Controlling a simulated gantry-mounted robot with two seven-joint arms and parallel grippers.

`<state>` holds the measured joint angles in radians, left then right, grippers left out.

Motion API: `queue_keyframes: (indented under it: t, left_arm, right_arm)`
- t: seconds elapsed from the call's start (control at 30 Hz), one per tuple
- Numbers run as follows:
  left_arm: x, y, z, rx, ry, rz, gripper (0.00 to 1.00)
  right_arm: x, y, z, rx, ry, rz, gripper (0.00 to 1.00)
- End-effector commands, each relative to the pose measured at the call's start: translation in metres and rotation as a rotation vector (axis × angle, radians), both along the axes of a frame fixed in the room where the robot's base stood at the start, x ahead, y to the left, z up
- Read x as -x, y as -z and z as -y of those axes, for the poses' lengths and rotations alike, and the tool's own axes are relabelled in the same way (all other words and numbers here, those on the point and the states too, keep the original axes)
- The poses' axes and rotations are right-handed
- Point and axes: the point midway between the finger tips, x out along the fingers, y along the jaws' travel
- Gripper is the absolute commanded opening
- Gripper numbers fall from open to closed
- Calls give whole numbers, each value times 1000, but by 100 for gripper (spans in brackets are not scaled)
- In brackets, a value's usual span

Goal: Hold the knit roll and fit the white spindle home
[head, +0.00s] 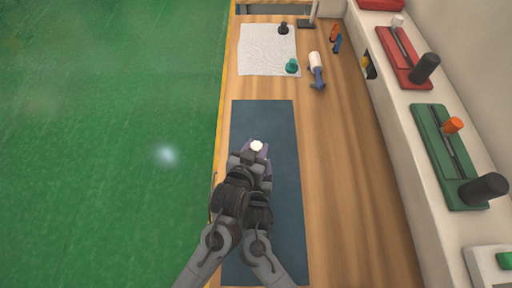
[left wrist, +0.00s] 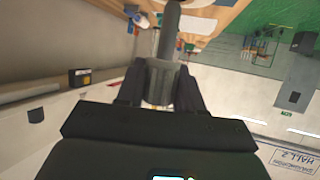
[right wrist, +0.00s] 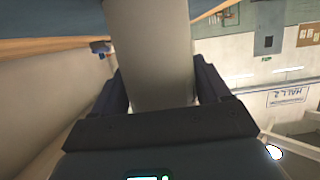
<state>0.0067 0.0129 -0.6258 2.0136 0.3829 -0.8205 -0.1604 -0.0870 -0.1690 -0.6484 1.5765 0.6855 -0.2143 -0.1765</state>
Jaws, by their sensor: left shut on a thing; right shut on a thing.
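My two grippers are close together over the dark blue mat (head: 265,115). My left gripper (head: 252,157) is shut on a grey-looking piece in shade with a narrow shaft and a wider body, which appears to be the white spindle (left wrist: 172,35). My right gripper (right wrist: 158,88) is shut on a wide, pale cylinder, which appears to be the knit roll (right wrist: 148,45). In the head view a round white end (head: 257,146) shows at the fingertips; I cannot tell which piece it belongs to. The arms hide the rest, and I cannot tell whether the pieces touch.
On the wooden bench (head: 345,170), a white sheet (head: 258,62) carries a black piece (head: 283,28) and a teal piece (head: 292,66). A white-and-blue tool (head: 316,68) lies beside it. Red (head: 400,55) and green (head: 445,150) fixtures stand on the right ledge. The bench right of the mat is clear.

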Motion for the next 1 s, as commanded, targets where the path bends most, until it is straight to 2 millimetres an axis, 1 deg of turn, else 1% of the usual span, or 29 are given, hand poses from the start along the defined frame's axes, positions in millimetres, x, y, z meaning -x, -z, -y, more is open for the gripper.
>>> queue_keyframes:
  t: [0.53,0.57,0.7,1.0]
  left_arm:
    - [0,0,0,0,0,0,1]
    - [0,0,0,0,0,1,1]
    - [0,-1,0,0,0,1,1]
    - [0,-1,0,0,0,1,1]
  right_arm:
    - [0,0,0,-1,0,0,49]
    - [0,0,0,-1,0,0,79]
    - [0,0,0,0,0,0,100]
    - [2,-1,0,-1,0,0,100]
